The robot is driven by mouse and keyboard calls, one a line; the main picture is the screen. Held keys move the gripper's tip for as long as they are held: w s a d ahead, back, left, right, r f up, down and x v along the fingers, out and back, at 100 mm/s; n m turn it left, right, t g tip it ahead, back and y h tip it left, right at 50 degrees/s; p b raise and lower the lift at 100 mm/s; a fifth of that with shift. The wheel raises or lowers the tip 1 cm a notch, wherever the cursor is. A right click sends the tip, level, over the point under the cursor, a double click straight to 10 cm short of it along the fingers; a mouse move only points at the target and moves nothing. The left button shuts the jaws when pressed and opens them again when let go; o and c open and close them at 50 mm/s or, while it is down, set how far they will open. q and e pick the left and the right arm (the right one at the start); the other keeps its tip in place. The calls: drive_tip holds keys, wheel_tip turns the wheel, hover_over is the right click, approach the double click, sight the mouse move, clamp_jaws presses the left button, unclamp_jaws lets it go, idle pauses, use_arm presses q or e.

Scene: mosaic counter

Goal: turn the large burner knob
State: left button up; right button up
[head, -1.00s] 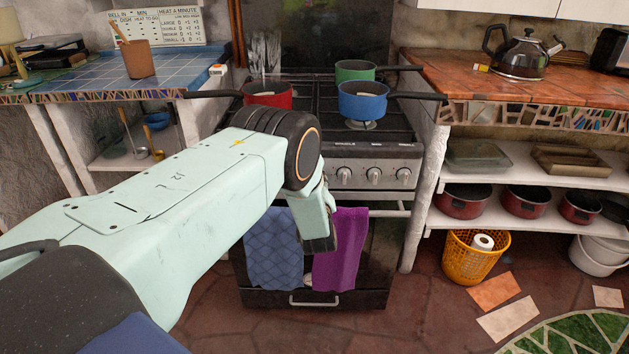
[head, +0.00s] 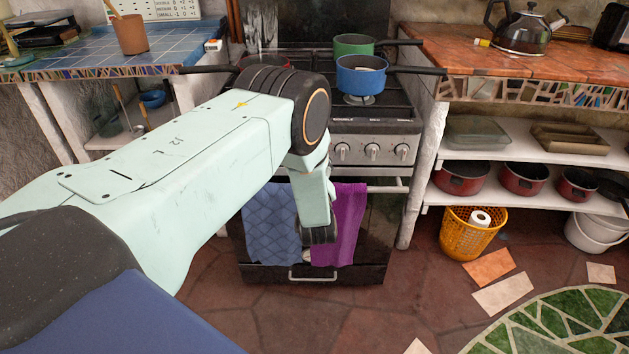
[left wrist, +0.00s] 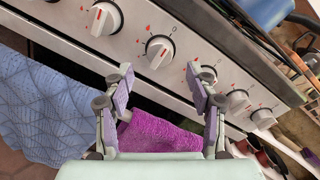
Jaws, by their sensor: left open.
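The stove's control panel carries a row of white round knobs. In the head view three show: one at left (head: 342,151), one in the middle (head: 372,151) and one at right (head: 402,152); my arm may hide more. I cannot read which one is the large burner's. In the left wrist view my left gripper (left wrist: 160,76) is open and empty, its fingers spread below the panel. One knob (left wrist: 158,50) lies between and beyond the fingertips, apart from them. Another knob (left wrist: 103,18) is up-left, and others (left wrist: 237,98) are right of the right finger. My right gripper is not in view.
A blue towel (head: 270,225) and a purple towel (head: 340,225) hang on the oven rail under the knobs; the purple one also shows between my fingers (left wrist: 160,132). A blue pot (head: 361,76), a green pot (head: 353,45) and a partly hidden red pot stand on the stove.

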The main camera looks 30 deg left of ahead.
use_arm(q)
drive_tip(key=v, duration=0.7)
drive_tip(key=shift+s, duration=0.3)
drive_tip(key=shift+d, duration=0.15)
drive_tip(key=s+d+f+n+g+h, duration=0.3)
drive_tip(key=s+f+n, duration=0.3)
drive_tip(key=f+n, duration=0.15)
drive_tip(key=s+d+f+n+g+h, duration=0.3)
drive_tip(key=s+f+n, duration=0.3)
drive_tip(key=n, duration=0.2)
drive_tip(key=s+d+n+g+h, duration=0.2)
drive_tip(key=s+n+g, duration=0.1)
drive_tip(key=s, duration=1)
drive_tip(key=s+d+n+g+h, duration=0.2)
drive_tip(key=s+d+n+g, duration=0.1)
drive_tip(key=s, duration=1.1)
drive_tip(key=shift+d+n+g, duration=0.25)
drive_tip(key=shift+n+g, duration=0.5)
drive_tip(key=shift+g, duration=0.35)
